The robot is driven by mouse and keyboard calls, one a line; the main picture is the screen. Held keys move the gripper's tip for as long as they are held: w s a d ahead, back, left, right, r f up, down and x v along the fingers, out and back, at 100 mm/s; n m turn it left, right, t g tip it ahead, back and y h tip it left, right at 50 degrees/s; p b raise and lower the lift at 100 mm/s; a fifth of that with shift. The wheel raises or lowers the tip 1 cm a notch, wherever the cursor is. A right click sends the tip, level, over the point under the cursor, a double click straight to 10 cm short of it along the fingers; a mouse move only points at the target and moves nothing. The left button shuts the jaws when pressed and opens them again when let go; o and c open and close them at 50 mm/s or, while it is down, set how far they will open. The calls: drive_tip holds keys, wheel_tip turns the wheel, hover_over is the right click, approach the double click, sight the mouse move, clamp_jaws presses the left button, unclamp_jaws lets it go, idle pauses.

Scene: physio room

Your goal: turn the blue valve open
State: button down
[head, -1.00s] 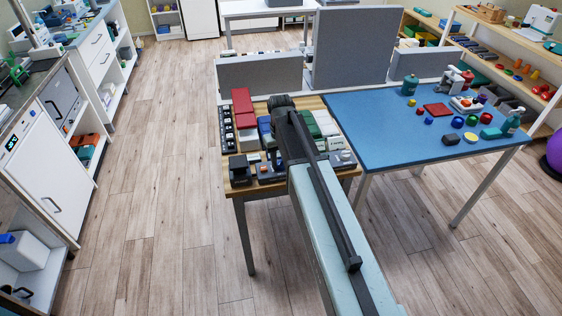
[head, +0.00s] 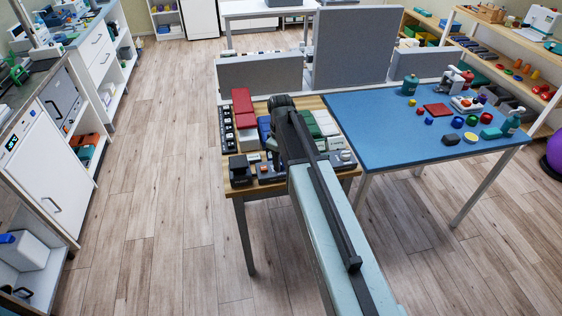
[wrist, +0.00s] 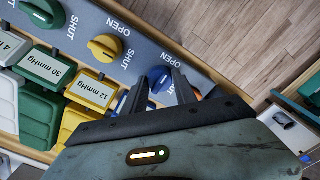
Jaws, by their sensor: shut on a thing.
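In the wrist view the blue valve (wrist: 161,84) is a round knob on a grey-blue panel strip (wrist: 195,66). My gripper (wrist: 163,76) has one dark finger on each side of the knob and is shut on it. The words OPEN and SHUT are printed on the strip around the valves. The fingers hide part of the knob, so I cannot tell its exact turn. In the head view my arm covers the valve and the gripper's tips.
A yellow valve (wrist: 105,47) and a green valve (wrist: 42,13) sit on the same strip to the left. Labelled yellow (wrist: 91,92) and green (wrist: 45,70) blocks lie below. A blue table (head: 400,145) with small objects stands to the right. The wood floor (head: 160,180) at left is clear.

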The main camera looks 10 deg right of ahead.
idle(0.4)
drive_tip(key=c, duration=1)
unclamp_jaws()
wheel_tip(320, 180, up, 8)
drive_tip(key=p, duration=0.8)
drive_tip(key=shift+f, duration=0.1)
